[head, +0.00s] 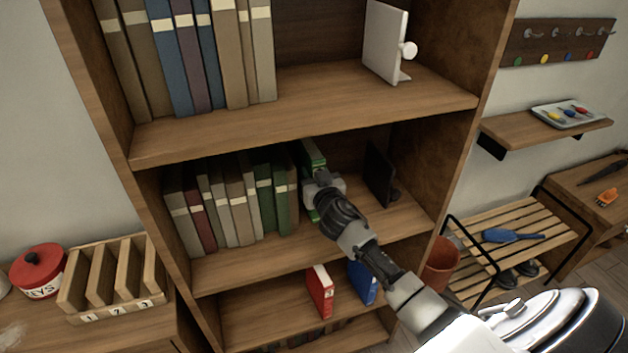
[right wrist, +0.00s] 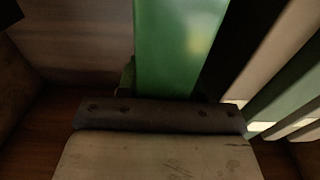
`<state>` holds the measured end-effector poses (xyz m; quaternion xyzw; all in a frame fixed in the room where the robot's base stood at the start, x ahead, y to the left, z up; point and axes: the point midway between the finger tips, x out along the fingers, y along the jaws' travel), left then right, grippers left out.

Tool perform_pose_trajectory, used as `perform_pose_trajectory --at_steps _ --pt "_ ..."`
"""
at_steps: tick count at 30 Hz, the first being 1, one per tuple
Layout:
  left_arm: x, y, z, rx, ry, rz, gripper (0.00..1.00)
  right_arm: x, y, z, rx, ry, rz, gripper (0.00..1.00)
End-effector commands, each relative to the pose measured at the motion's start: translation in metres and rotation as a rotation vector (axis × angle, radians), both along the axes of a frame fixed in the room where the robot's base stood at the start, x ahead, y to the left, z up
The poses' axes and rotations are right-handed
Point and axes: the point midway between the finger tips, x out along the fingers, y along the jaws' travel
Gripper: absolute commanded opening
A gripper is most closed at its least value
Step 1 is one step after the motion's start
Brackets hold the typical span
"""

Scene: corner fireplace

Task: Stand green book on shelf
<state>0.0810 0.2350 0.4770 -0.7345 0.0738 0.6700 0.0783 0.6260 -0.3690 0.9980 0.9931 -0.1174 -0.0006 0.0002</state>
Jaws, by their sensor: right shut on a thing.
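The green book (head: 313,154) stands roughly upright within the middle shelf (head: 330,237), just right of the row of books. My right gripper (head: 318,188) is shut on it and hides much of it. In the right wrist view the green book (right wrist: 178,45) rises beyond the gripper (right wrist: 160,115), with a dark gap between it and the neighbouring books (right wrist: 285,75). I cannot tell whether its lower edge touches the shelf board. My left gripper is out of view.
A row of books (head: 230,205) fills the middle shelf's left part. A black bookend (head: 379,174) stands right of my gripper. The upper shelf holds books and a white bookend (head: 385,42). Below stand a red binder (head: 320,290) and a blue binder (head: 362,283).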

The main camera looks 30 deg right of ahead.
Motion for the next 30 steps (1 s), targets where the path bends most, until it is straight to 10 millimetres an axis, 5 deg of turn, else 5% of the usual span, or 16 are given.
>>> perform_pose_trajectory --at_steps 16,17,18,30 --pt "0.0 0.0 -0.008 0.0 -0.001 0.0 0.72 0.0 0.0 -0.02 0.001 -0.005 0.0 0.08" --pt "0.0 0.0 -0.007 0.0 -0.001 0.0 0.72 0.0 0.0 -0.021 0.002 -0.001 0.0 0.39" --pt "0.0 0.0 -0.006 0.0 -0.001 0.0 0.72 0.0 0.0 -0.02 0.002 -0.001 0.0 0.45" --pt "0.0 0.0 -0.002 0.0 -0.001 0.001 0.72 -0.002 0.0 -0.016 0.0 -0.001 0.0 0.47"
